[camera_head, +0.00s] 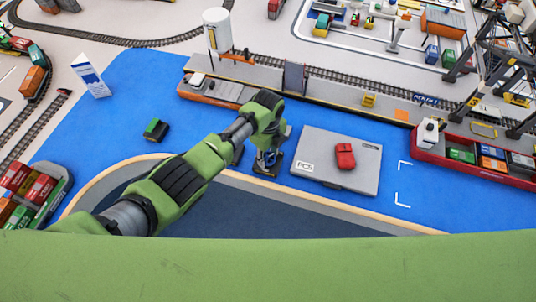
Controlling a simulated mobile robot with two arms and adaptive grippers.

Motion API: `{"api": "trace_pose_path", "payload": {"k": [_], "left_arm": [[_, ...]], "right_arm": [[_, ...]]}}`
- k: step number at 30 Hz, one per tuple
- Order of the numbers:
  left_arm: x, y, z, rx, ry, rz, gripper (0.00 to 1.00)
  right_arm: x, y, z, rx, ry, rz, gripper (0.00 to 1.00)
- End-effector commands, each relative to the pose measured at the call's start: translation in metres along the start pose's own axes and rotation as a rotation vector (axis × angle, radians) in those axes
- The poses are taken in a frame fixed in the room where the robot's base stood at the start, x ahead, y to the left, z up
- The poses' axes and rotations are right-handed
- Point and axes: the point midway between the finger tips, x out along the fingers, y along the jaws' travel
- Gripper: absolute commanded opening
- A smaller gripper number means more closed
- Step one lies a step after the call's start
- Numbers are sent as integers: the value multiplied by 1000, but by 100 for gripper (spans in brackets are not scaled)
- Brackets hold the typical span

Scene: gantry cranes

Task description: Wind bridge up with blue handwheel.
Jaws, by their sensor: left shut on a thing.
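My left arm (185,180) reaches in from the lower left, and its wrist bends down beside the grey slab. My left gripper (266,154) is shut on the blue handwheel (263,161), which stands on a small dark base. The wrist and fingers hide most of the wheel. To its right lies a flat grey slab marked PCS (315,172), apparently the bridge, with a red toy car (345,156) on it. The slab looks flat; I cannot tell if any edge is raised. My right gripper is out of view.
A small dark-green block (155,130) lies on the blue mat (120,120). A container barge (42,188) is at the lower left and a red ship (470,150) at the right. A quay with rails and a white tank (217,32) runs behind. The mat left of the wrist is mostly free.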

Motion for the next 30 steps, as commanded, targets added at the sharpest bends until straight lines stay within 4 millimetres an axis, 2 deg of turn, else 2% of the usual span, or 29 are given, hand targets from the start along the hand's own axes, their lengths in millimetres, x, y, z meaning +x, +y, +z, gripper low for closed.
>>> {"api": "trace_pose_path", "payload": {"k": [9,23,24,25,30], "left_arm": [[-1,-1,0,89,1,-3,15],[-1,-1,0,101,0,-3,15],[-1,-1,0,102,0,-3,47],[-1,-1,0,101,0,-3,53],[-1,-1,0,100,0,-2,53]], "right_arm": [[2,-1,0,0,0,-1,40],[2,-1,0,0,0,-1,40],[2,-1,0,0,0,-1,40],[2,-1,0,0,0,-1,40],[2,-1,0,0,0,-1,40]]}}
